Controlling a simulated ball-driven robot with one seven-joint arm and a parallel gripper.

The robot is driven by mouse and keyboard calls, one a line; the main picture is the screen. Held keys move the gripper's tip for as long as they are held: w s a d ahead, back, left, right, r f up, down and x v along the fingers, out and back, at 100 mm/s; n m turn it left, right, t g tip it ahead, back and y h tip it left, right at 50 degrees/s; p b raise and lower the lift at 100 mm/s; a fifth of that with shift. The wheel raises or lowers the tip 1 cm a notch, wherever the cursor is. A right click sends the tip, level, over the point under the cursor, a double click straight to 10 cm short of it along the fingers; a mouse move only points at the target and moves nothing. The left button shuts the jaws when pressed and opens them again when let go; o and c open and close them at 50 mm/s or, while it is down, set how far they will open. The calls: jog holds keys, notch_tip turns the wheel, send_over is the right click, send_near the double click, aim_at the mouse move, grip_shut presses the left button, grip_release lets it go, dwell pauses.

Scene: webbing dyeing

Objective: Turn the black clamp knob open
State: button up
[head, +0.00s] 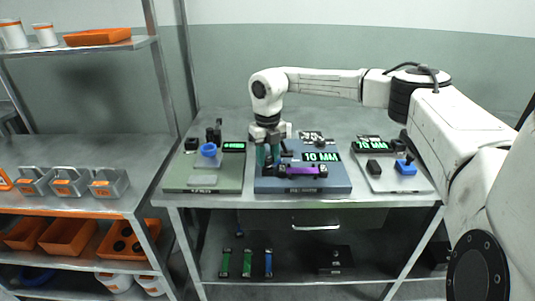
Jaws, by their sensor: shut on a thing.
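My gripper (269,160) points down over the left part of the blue station board (340,187) in the head view. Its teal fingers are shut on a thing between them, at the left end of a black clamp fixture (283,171). That thing appears to be the black clamp knob, mostly hidden by the fingers. A purple strip (302,170) lies across the fixture, with another black end block (322,171) on its right. The knob's turn angle is too small to tell.
A grey board (420,186) with black and blue blocks is at the right. A shelf rack (150,185) with bins stands left of the table.

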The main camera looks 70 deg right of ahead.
aim_at(267, 158)
jog(key=n+p, duration=0.1)
jog(key=n, duration=0.4)
jog(key=shift+d+r+n, duration=0.1)
jog(key=shift+n, duration=0.2)
jog(key=n, duration=0.5)
jog(key=shift+w, duration=0.1)
dwell(0.3)
jog(key=o, duration=1)
jog(key=shift+o, duration=0.2)
notch_tip(267, 158, up, 11)
jog(key=shift+f+n, duration=0.2)
jog(key=shift+n, duration=0.1)
